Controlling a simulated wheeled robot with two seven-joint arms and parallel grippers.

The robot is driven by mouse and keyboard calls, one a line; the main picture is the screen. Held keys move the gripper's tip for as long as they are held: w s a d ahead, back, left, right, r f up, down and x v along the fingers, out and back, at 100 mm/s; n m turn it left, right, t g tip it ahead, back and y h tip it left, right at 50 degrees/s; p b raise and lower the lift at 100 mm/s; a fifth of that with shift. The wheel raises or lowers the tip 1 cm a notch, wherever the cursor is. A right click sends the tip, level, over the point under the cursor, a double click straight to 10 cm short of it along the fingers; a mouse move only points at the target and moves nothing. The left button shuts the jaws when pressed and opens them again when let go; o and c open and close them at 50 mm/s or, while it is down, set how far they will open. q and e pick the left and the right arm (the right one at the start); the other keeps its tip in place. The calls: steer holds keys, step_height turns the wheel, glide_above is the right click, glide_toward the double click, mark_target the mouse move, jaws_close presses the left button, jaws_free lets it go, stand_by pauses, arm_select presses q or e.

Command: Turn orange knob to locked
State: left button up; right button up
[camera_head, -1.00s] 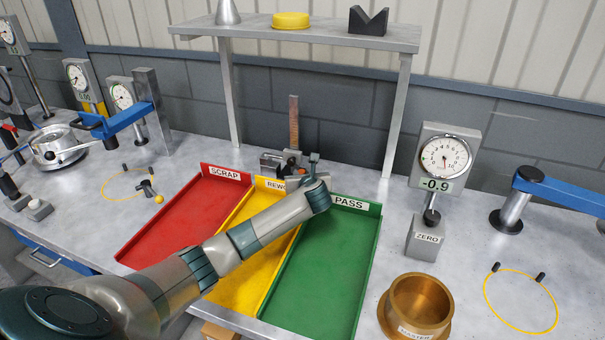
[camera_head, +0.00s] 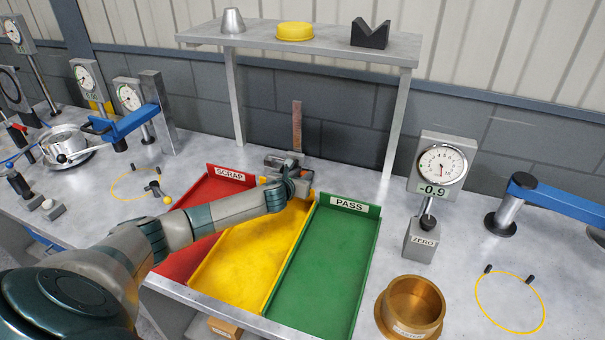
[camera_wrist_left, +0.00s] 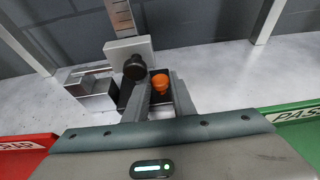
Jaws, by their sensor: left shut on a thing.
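The orange knob (camera_wrist_left: 159,83) shows in the left wrist view, between the two fingers of my left gripper (camera_wrist_left: 161,88). The fingers are closed on its sides. The knob belongs to a grey gauge (camera_wrist_left: 115,54) with an upright ruled scale, which has a black knob (camera_wrist_left: 135,67) just left of the orange one. In the head view my left gripper (camera_head: 301,184) is at the gauge's base, behind the trays, and the arm hides most of the knob. I cannot read any locked mark. My right gripper is in neither view.
The red SCRAP (camera_head: 190,262), yellow (camera_head: 238,262) and green PASS tray (camera_head: 325,265) lie empty in front of the gauge. A shelf (camera_head: 330,47) stands behind. A dial gauge (camera_head: 441,164) and a brass ring (camera_head: 411,307) stand right.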

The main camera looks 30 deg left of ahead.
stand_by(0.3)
arm_select(q)
steer(key=o, duration=0.7)
steer(key=shift+s, duration=0.1)
steer(key=b+v, duration=0.4)
steer(key=v, duration=1.3)
steer(key=shift+s, duration=0.15)
